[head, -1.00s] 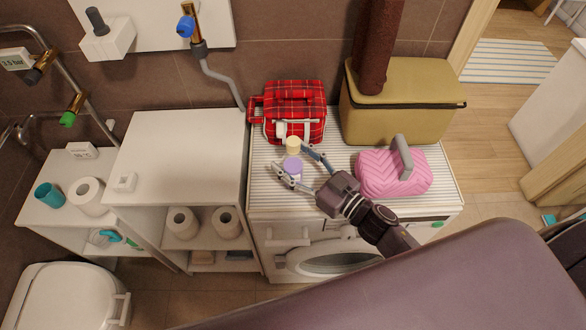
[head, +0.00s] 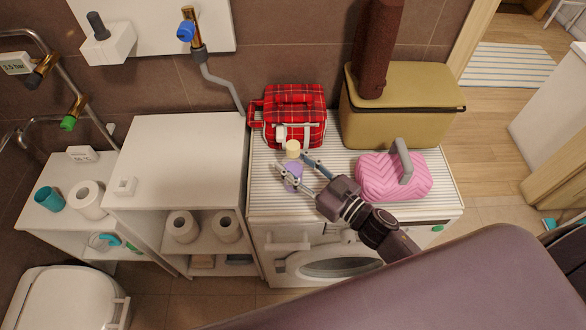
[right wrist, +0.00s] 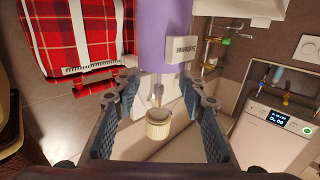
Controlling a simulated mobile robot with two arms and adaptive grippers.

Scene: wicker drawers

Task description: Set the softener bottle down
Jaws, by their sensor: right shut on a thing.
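The softener bottle (head: 291,178) is purple with a cream cap (head: 293,149). It is at the left part of the washing machine's striped top (head: 273,200), in front of the red plaid bag. My right gripper (head: 303,172) reaches it from the right and is shut on it. In the right wrist view the purple body (right wrist: 165,30) with its Softener label shows beyond the fingers, and the cream ribbed cap (right wrist: 158,125) shows between them. I cannot tell whether the bottle's base touches the top. My left gripper is not in view.
The red plaid bag (head: 297,110) stands close behind the bottle. A pink quilted case (head: 385,180) is right of my gripper, and an olive basket (head: 410,110) is behind it. A white cabinet (head: 180,150) is at the left. Some striped top left of the bottle is free.

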